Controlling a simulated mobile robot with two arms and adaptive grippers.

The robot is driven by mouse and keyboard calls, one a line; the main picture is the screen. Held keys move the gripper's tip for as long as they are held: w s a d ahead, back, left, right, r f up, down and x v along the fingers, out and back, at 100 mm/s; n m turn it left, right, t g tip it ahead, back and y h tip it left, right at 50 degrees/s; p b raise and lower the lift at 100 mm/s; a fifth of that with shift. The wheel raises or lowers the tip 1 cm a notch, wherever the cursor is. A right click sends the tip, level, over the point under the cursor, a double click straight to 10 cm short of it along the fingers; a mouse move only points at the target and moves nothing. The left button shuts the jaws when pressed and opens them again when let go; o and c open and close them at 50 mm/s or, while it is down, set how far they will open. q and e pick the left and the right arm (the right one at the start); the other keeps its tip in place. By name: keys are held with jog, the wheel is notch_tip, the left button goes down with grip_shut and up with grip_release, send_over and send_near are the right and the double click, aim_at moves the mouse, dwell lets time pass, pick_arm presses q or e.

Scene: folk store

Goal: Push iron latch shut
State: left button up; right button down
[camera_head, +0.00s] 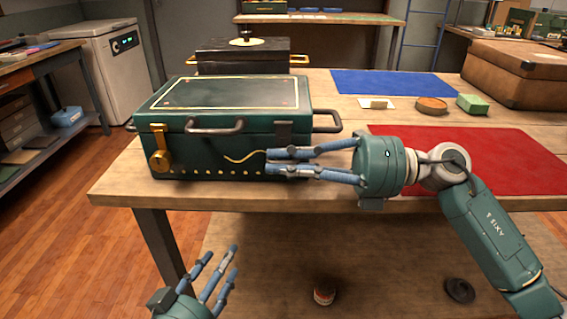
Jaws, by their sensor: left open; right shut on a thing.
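A dark green box (210,122) with gold trim stands shut on the wooden table. The iron latch (284,130) is the dark piece at the right of its front face, and its lower part is hidden by my fingers. My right gripper (270,161) reaches in from the right and is shut on the iron latch, with its blue fingertips at the box front. A brass latch (158,148) hangs down at the left of the front. My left gripper (222,272) is open and empty, low in front of the table, away from the box.
A dark handle (215,128) juts from the box front, with others at its sides. A black case (243,56) stands behind. A red mat (480,160), a blue mat (385,83), small items and a brown case (515,75) lie to the right. The table's front edge runs just before the box.

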jog(key=shift+r, duration=0.1)
jog(key=c, duration=1.9)
grip_release()
jog(key=shift+o, duration=0.2)
jog(key=shift+d, duration=0.1)
jog(key=d, duration=1.2)
jog(key=shift+f, duration=0.2)
